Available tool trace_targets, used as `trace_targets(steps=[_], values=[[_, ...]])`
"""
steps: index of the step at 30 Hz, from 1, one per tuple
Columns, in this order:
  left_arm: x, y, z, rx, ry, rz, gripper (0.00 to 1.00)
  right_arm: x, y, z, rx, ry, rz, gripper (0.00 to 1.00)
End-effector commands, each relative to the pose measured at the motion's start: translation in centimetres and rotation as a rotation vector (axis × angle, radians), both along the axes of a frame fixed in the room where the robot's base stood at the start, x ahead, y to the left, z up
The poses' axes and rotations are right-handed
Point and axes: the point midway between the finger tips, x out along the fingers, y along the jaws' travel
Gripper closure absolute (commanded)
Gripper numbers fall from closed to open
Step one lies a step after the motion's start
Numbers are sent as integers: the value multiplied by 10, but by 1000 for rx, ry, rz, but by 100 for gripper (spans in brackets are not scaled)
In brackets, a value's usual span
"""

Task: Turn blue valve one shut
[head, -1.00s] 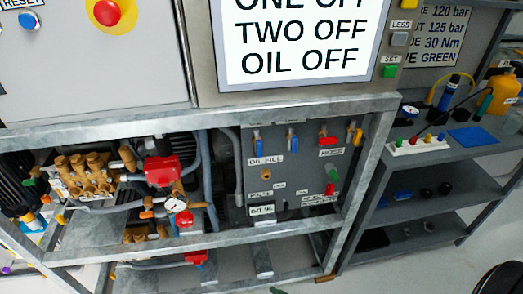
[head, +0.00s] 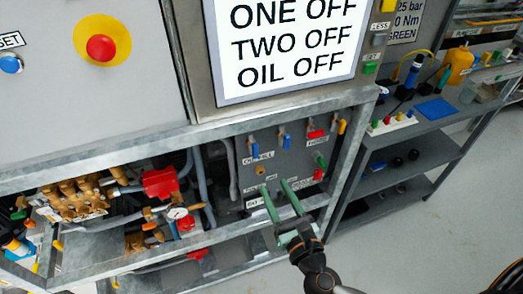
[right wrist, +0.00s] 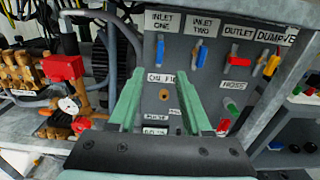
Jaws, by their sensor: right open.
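Blue valve one is the blue lever under the INLET ONE label in the right wrist view (right wrist: 160,50). Its handle hangs down, close to vertical. In the head view the blue lever (head: 255,148) is the leftmost on the grey panel (head: 243,172). A second blue lever (right wrist: 202,52), under INLET TWO, is to its right. My right gripper (head: 275,184) is open and empty in front of the lower panel, below the blue levers and apart from them. In the right wrist view its two green fingers (right wrist: 158,76) point toward the panel, with blue valve one above the gap.
A grey metal frame (head: 272,103) surrounds the panel opening. Red (head: 316,134) and yellow (head: 342,127) levers sit to the right of the blue ones. Brass pump parts (head: 75,198) and a red box (head: 160,182) are at the left. A shelf (head: 420,126) stands at the right.

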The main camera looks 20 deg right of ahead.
Motion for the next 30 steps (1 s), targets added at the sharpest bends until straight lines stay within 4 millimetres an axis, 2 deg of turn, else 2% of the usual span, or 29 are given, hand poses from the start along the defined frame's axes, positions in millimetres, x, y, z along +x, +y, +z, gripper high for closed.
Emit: trace_targets(steps=[5, 18, 24, 30], values=[[-2, -1, 5, -2, 6, 1, 38, 22, 1, 2, 0, -3, 0, 51], [-3, -2, 14, -3, 9, -1, 38, 102, 4, 1, 5, 1, -1, 51], [-3, -2, 14, -3, 9, -1, 38, 119, 4, -1, 5, 2, 0, 51], [-2, -2, 14, -3, 9, -1, 38, 122, 4, -1, 5, 2, 0, 51]])
